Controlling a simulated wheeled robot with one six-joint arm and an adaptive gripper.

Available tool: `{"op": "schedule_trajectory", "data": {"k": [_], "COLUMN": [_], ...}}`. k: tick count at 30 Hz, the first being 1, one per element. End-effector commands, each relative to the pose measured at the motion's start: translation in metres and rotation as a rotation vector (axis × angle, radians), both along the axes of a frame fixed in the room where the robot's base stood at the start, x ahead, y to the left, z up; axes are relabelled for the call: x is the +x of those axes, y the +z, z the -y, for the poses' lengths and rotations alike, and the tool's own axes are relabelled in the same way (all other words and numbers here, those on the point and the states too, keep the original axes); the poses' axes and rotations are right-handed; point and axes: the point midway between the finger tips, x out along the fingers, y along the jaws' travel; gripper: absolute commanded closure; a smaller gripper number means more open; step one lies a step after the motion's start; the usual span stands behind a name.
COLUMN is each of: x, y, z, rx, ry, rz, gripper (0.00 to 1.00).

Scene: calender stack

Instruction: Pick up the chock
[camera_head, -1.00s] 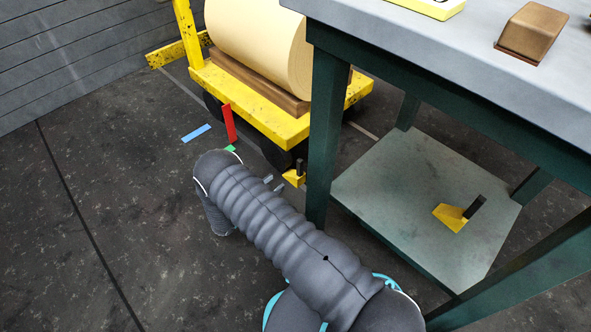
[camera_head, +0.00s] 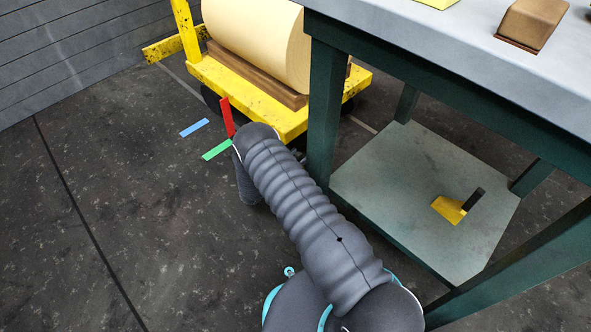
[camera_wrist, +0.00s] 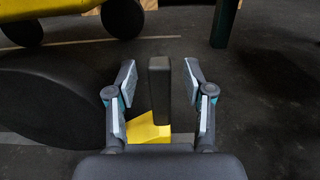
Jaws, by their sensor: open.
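In the wrist view, a chock (camera_wrist: 148,131) with a yellow base and an upright dark handle (camera_wrist: 159,88) stands on the floor ahead of me. My gripper (camera_wrist: 160,76) is open, with one finger on each side of the handle. A gap shows between the handle and each finger. In the head view, my arm covers the floor beside the cart, and my gripper and this chock are hidden. A second yellow chock (camera_head: 449,209) with a dark handle sits on the table's lower shelf (camera_head: 400,170).
A yellow cart (camera_head: 240,95) carries a large cream roll (camera_head: 262,40). A big dark wheel (camera_wrist: 45,105) is close to the gripper's left. A green table leg (camera_head: 323,115) stands close to my arm.

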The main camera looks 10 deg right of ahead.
Motion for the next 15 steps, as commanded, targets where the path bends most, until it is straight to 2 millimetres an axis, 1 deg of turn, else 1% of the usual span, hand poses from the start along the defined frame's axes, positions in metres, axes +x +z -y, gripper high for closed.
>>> {"op": "schedule_trajectory", "data": {"k": [1, 3, 9, 11, 12, 14, 15], "x": [0.0024, 0.0047, 0.0052, 0.0051, 0.0051, 0.005, 0.005], "y": [-0.0007, -0.0007, -0.0006, -0.0006, -0.0006, -0.0006, -0.0006], "z": [0.0052, 0.0082, 0.008, 0.008, 0.008, 0.0081, 0.0081], "rx": [0.0, 0.0, 0.0, 0.0, 0.0, 0.0, 0.0], "ry": [-0.002, 0.0, 0.001, 0.001, 0.001, 0.001, 0.001], "rz": [0.0, -0.001, -0.001, -0.001, -0.001, -0.001, -0.001], "gripper": [0.48, 0.48, 0.48, 0.63, 0.73, 0.88, 0.98]}}
